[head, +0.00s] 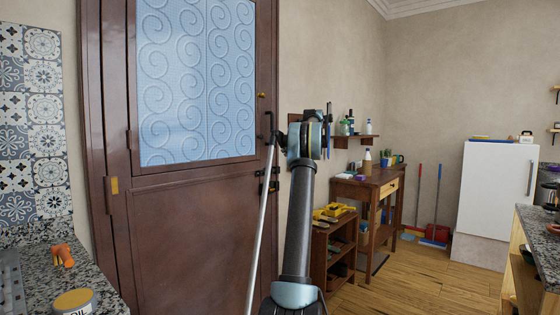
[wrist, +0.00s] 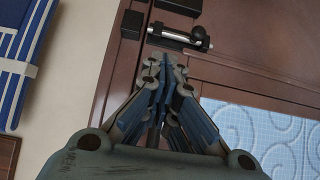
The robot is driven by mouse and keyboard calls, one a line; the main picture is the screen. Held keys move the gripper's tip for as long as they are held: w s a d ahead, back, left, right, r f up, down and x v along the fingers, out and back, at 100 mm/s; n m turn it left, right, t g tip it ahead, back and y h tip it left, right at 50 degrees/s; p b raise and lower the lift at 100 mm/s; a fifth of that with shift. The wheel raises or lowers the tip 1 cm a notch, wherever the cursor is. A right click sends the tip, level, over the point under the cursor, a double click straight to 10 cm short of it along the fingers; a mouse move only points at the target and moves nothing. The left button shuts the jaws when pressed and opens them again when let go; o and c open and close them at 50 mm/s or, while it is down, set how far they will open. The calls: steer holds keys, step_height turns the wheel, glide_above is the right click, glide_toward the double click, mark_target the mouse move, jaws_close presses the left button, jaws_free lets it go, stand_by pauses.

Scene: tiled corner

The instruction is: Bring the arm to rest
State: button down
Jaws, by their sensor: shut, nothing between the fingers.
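My arm (head: 298,215) reaches up in front of the brown door's right edge in the head view. Its end, my gripper, is mostly hidden there behind the wrist joint (head: 305,140). In the wrist view my gripper (wrist: 168,62) has its blue-grey fingers together at the tips, with nothing between them. The fingers point towards the door frame, just below a metal bolt (wrist: 182,36) in that picture. I cannot tell whether the tips touch the door.
The brown door (head: 195,225) has a patterned blue pane (head: 195,75). A small shelf (head: 355,138), a wooden desk (head: 365,188) and a low bookcase (head: 325,250) stand right of my arm. A white fridge (head: 495,190) stands further right. Stone counters flank the view.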

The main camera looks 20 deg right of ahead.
steer(key=s+a+m+g, duration=0.1)
steer(key=s+a+g, duration=0.1)
steer(key=s+a, duration=1.2)
steer(key=s+a+f+m+g+h, duration=0.1)
steer(key=s+a+f, duration=0.15)
steer(key=s, duration=0.45)
steer(key=s+a+f, duration=0.2)
steer(key=s+a, duration=0.2)
steer(key=s, duration=0.3)
steer(key=s+a+f+m+g+h, duration=0.1)
steer(key=s+a+f, duration=0.15)
steer(key=s, duration=0.45)
steer(key=s+a+f+m+h, duration=0.1)
steer(key=s+a+f+m, duration=0.1)
steer(key=s+f, duration=1.2)
steer(key=s+a+f+m+g+h, duration=0.1)
steer(key=s+a+f+h, duration=0.1)
steer(key=s+f, duration=1.3)
steer(key=s, duration=0.7)
steer(key=shift+a+f+m+g, duration=0.3)
steer(key=shift+a+m, duration=0.05)
steer(key=shift+m, duration=0.05)
